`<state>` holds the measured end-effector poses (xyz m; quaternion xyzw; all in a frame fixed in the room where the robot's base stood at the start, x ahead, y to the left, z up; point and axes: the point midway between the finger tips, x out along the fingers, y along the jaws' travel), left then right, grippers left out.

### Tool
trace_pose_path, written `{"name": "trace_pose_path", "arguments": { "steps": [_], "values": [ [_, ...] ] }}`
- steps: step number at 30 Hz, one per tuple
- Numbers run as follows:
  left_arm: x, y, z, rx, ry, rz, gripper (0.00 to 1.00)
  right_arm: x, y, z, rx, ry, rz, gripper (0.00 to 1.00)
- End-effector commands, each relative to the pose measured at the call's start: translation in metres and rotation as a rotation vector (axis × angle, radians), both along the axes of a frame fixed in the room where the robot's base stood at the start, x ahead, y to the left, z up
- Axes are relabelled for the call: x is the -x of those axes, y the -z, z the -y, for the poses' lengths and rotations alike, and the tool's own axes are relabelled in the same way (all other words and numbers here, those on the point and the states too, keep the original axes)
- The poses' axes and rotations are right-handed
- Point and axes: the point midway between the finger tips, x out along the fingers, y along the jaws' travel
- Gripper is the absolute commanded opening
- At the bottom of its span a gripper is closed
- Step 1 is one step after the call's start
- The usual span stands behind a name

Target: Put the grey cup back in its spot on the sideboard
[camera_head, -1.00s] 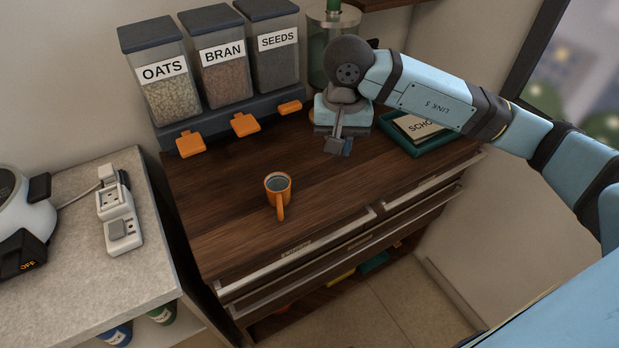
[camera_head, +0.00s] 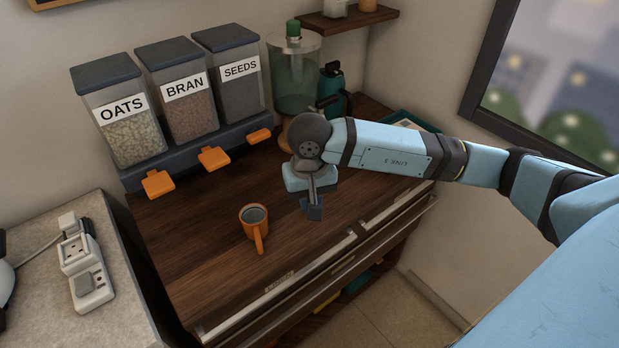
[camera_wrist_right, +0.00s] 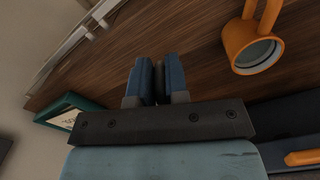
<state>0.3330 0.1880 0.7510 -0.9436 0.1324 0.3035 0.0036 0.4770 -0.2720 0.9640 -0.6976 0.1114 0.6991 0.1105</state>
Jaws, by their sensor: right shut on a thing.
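No grey cup shows in any view. An orange mug (camera_head: 254,228) with a greyish inside stands upright on the dark wooden sideboard (camera_head: 190,255), its handle towards the front. It also shows in the right wrist view (camera_wrist_right: 240,42). My right gripper (camera_head: 313,210) points down over the sideboard, to the right of the mug and apart from it. In the right wrist view its blue fingers (camera_wrist_right: 158,65) are close together; what lies between them is too dark and thin to make out. My left gripper is out of view.
Oats, bran and seeds bins (camera_head: 185,82) stand at the back on a base with orange tabs. A glass dispenser (camera_head: 297,75) and a dark teal bottle (camera_head: 331,90) stand behind my right arm. A teal tray (camera_head: 408,119) is at the right. Sideboard around the mug is clear.

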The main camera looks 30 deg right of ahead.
Motion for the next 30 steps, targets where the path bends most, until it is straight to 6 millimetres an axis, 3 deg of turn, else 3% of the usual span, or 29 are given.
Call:
{"name": "trace_pose_path", "arguments": {
  "steps": [4, 11, 19, 30],
  "values": [
    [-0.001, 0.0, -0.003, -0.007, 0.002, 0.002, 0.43, 0.0, 0.018, -0.001, -0.001, -0.001, -0.001, 0.0],
    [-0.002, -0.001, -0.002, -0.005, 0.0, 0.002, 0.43, 0.0, 0.028, -0.001, -0.002, 0.0, 0.002, 0.0],
    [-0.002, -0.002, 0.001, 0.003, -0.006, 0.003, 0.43, 0.001, 0.061, 0.0, -0.001, 0.0, -0.001, 0.0],
    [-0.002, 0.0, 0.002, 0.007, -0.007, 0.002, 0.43, 0.0, 0.068, 0.0, 0.0, -0.001, 0.002, 0.0]
  ]
}}
